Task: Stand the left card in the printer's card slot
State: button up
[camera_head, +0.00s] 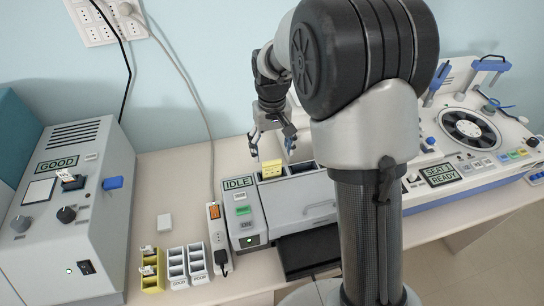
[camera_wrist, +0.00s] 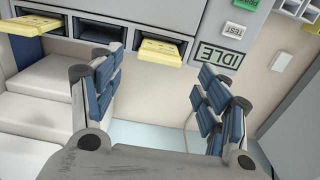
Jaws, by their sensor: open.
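My gripper (camera_head: 272,150) is open, pointing down over the slots of the middle machine (camera_head: 300,205) with the IDLE display. A yellow piece (camera_head: 271,169) stands up from that machine's left slot, just below and between the fingers. In the wrist view the fingers (camera_wrist: 158,72) are spread and empty, apart from this yellow piece (camera_wrist: 162,51). A second yellow piece (camera_wrist: 25,26) sits in another slot there, past an empty dark slot (camera_wrist: 99,31). Small white cards (camera_head: 148,249) stand in a yellow rack (camera_head: 153,285). I cannot tell which piece is the left card or which machine is the printer.
Grey racks (camera_head: 178,268) and a power strip (camera_head: 215,240) lie in front. Counter between is partly clear.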

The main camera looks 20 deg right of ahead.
jog(key=s+r+t, duration=0.1)
jog(key=s+r, duration=0.2)
jog(key=r, duration=0.3)
jog(key=s+r, duration=0.4)
jog(key=r, duration=0.3)
jog(key=s+r+t, duration=0.2)
jog(key=s+t, duration=0.1)
jog(key=s, duration=1.7)
jog(key=shift+s+t+p, duration=0.3)
jog(key=shift+s, duration=0.05)
jog(key=shift+r, duration=0.1)
